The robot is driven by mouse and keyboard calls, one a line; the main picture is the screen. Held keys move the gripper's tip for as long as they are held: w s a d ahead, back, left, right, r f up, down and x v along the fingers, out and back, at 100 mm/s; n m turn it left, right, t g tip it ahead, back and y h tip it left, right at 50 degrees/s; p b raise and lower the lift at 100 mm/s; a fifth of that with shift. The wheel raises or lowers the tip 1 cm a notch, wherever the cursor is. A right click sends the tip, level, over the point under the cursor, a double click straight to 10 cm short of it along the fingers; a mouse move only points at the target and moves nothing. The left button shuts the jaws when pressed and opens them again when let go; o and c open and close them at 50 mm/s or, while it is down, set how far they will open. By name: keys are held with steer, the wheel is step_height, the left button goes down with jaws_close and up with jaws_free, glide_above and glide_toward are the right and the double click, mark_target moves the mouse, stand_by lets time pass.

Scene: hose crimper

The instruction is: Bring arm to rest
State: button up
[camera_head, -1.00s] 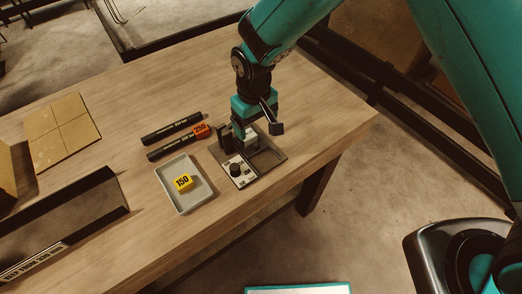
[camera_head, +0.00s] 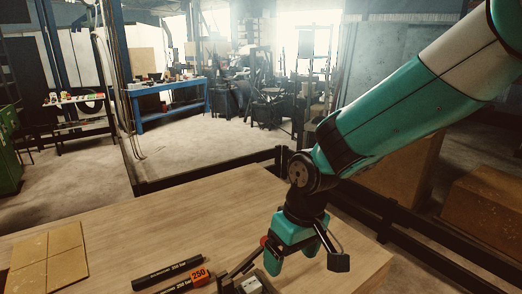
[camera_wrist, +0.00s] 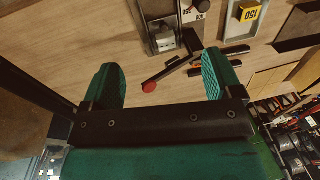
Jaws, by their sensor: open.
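My gripper (camera_head: 292,258) is open and empty above the near right part of the table. In the wrist view its two teal fingers (camera_wrist: 162,82) stand wide apart with nothing between their tips. Beyond them is the crimper (camera_wrist: 165,38), a grey base with a black lever that ends in a red knob (camera_wrist: 149,87). In the head view only the crimper's top (camera_head: 246,285) shows at the bottom edge, partly beside my gripper. The gripper appears clear of it.
Two black hoses (camera_head: 168,272), one with an orange 250 tag (camera_head: 200,276), lie left of the crimper. A yellow 150 block (camera_wrist: 249,14) sits in a grey tray (camera_wrist: 230,30). Cardboard (camera_head: 48,258) lies at left. The table's far middle is clear.

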steer(key=s+d+r+y+b, duration=0.1)
steer(key=s+d+r+b, duration=0.1)
steer(key=s, duration=0.6)
steer(key=s+d+r+y+b, duration=0.1)
steer(key=s+d+r+b, duration=0.1)
steer(key=s+d, duration=0.5)
steer(key=shift+s+b, duration=0.5)
steer(key=shift+b, duration=0.4)
steer(key=shift+s, duration=0.35)
steer(key=c, duration=0.3)
steer(key=shift+s+d, duration=0.1)
steer(key=shift+s, duration=0.05)
steer(key=c, duration=0.7)
steer(key=shift+d, duration=0.15)
